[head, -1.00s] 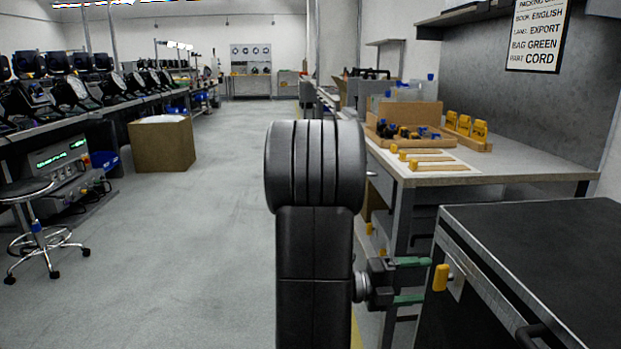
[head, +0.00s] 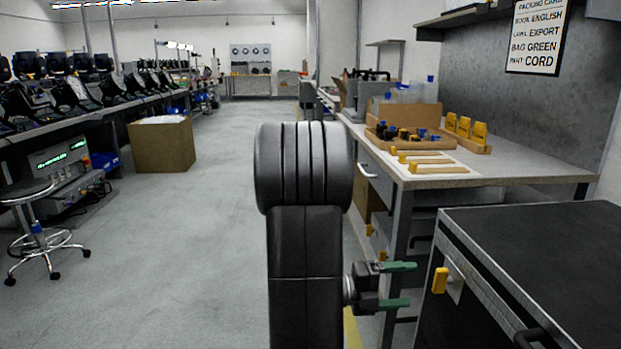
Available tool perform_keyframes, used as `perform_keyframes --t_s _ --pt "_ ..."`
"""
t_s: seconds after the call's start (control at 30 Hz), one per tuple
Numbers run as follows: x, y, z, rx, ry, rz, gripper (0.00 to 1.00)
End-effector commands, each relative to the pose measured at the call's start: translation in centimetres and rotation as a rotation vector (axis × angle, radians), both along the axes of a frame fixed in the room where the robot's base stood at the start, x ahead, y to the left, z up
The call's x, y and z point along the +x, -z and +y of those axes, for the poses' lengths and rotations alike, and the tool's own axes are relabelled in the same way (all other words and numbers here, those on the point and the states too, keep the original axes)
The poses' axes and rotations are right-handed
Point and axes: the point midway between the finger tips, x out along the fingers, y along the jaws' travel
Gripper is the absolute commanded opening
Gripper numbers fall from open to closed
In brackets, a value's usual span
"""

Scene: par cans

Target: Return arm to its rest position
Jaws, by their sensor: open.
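My gripper (head: 408,285) shows in the head view at the lower middle right, just right of my own dark arm link. Its two green-tipped fingers point right and stand apart, with nothing between them. A yellow handle (head: 440,280) on the black case at the right lies a short gap to the right of the fingertips. My arm stands upright in the middle of the picture and hides part of the floor and the workbench's near side.
A workbench (head: 540,168) at the right holds a wooden tray (head: 440,146) of small parts and several yellow pieces. A black-topped case (head: 545,240) fills the lower right. A cardboard box (head: 160,146) and a stool (head: 28,190) stand at the left. The floor (head: 180,270) left of my arm is clear.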

Motion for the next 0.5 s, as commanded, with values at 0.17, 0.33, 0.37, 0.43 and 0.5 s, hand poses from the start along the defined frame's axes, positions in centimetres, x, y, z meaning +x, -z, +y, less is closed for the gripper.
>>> perform_keyframes --t_s 0.17,0.33,0.37,0.43,0.5 --pt "0.1 0.2 -3.2 -0.001 0.003 -0.002 0.8" --pt "0.4 0.2 -6.1 -0.001 0.004 -0.003 0.8" --pt "0.4 0.2 -6.6 -0.001 0.004 -0.003 0.8" --pt "0.5 0.2 -7.8 -0.002 0.004 -0.001 0.8" --pt "0.6 -0.6 -7.5 -0.005 -0.002 0.062 0.8"
